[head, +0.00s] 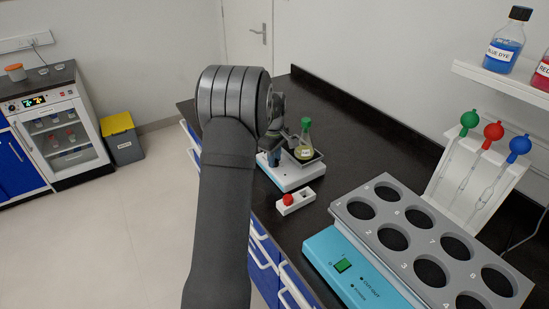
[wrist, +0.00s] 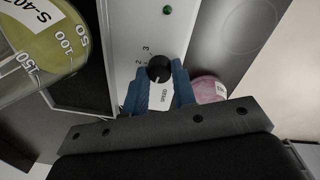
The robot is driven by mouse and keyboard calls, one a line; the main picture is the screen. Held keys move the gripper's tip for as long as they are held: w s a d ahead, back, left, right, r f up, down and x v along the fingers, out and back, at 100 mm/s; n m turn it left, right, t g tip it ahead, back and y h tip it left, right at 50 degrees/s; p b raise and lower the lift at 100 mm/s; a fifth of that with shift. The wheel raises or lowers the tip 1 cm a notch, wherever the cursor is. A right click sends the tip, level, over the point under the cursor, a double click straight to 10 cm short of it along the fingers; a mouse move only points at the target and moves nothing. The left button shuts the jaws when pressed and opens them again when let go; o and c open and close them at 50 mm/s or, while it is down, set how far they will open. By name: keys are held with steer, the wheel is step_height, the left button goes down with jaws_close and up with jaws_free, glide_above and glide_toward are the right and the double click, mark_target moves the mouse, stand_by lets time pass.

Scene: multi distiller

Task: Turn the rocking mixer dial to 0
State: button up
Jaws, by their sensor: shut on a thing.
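The rocking mixer (head: 287,182) is a white unit on the dark bench, with a flask (head: 303,151) of yellow-green liquid under a green cap on its tray. In the wrist view, its white front panel (wrist: 130,25) carries a round black dial (wrist: 159,68). The numbers 2 and 3 show beside the dial, and a label is printed by it. I cannot tell the exact setting. My gripper (wrist: 158,78) has its two blue fingers shut on the dial, one on each side. In the head view, my arm partly hides the gripper (head: 270,157) and the dial is not clear.
A small white holder (head: 296,204) with a red knob lies in front of the mixer. A water bath (head: 390,215) with several round holes and a pipette stand (head: 470,190) are at right. In the wrist view, a pink round thing (wrist: 208,88) sits close to the right finger.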

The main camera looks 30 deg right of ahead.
steer(key=shift+n, duration=1)
steer(key=o, duration=1)
steer(key=r, duration=1.7)
steer(key=shift+s+a+r, duration=0.2)
steer(key=shift+s+a, duration=0.1)
steer(key=shift+a, duration=0.05)
steer(key=shift+f, duration=0.1)
steer(key=f, duration=1.7)
steer(key=shift+w+d+f, duration=0.15)
steer(key=shift+w+d, duration=0.1)
steer(key=shift+d, duration=0.1)
